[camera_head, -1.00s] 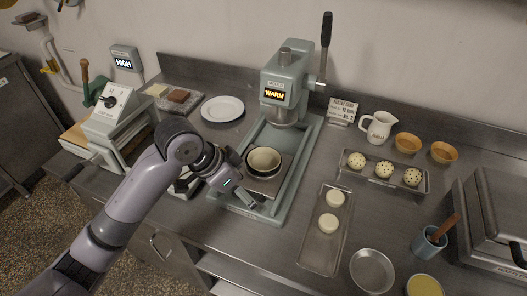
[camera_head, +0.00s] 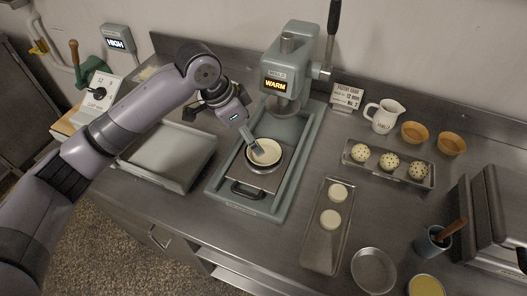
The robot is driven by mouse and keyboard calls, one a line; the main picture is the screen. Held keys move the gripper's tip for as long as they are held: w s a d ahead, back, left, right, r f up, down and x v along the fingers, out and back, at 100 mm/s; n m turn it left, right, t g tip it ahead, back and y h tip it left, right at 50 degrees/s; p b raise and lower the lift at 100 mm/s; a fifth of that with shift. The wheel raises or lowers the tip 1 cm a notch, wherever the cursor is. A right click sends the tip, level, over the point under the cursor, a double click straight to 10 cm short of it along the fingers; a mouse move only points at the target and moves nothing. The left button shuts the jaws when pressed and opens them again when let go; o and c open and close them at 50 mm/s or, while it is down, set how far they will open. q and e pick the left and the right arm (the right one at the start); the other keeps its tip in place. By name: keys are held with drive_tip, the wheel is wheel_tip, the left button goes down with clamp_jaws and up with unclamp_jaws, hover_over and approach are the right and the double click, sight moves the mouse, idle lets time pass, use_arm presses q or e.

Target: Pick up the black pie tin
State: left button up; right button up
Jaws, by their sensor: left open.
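The black pie tin (camera_head: 277,165) sits on a square metal plate (camera_head: 262,180) under the press. Its dark rim shows around a pale cream lining (camera_head: 268,157). My left gripper (camera_head: 257,150) is at the tin's upper-left rim and is open. One grey finger reaches down over the cream interior. The other finger is hard to make out, and I cannot tell whether either touches the tin. My right gripper is not in view.
The press head (camera_head: 287,85) and its upright lever stand just behind the tin. A grey flat-topped unit (camera_head: 168,155) lies left. A tray with two pale rounds (camera_head: 334,206), an empty silver tin (camera_head: 373,270) and a white jug (camera_head: 384,116) stand right.

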sight(265, 155)
use_arm(q)
drive_tip(key=x, duration=0.4)
drive_tip(key=p+x, duration=0.1)
drive_tip(key=x, duration=0.1)
drive_tip(key=p+x, duration=0.1)
drive_tip(key=shift+s+d+f, duration=0.15)
drive_tip(key=shift+s+f, duration=0.1)
drive_tip(key=shift+f, duration=0.15)
drive_tip(key=shift+d+f, duration=0.1)
drive_tip(key=shift+f, duration=0.2)
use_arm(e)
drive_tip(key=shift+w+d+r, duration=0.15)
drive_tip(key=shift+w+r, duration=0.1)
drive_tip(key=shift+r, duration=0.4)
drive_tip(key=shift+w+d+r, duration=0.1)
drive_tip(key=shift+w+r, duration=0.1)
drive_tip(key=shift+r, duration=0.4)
use_arm(q)
drive_tip(key=shift+c, duration=0.4)
drive_tip(key=c, duration=1)
